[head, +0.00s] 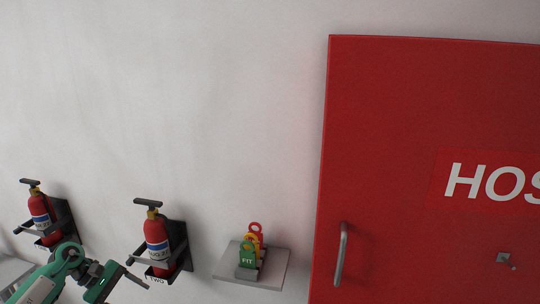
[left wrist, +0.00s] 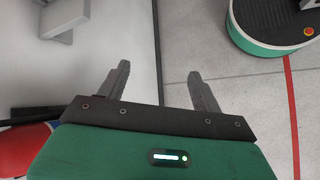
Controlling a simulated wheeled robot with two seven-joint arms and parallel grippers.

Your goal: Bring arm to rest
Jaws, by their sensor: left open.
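My left arm comes in at the bottom left of the head view, green and dark grey. My left gripper (head: 127,289) is in front of the wall, just below and left of the middle fire extinguisher. In the left wrist view the left gripper (left wrist: 158,72) is open, with its two grey fingers apart and nothing between them. Below the fingers I see pale floor and a wall edge. My right gripper is not in view.
Two red fire extinguishers, one at the far left (head: 41,211) and one nearer the middle (head: 156,236), hang in black wall brackets. A small grey shelf (head: 273,272) holds colored tags, one marked FIT (head: 247,258). A red hose cabinet (head: 420,110) with a handle (head: 341,254) stands right.

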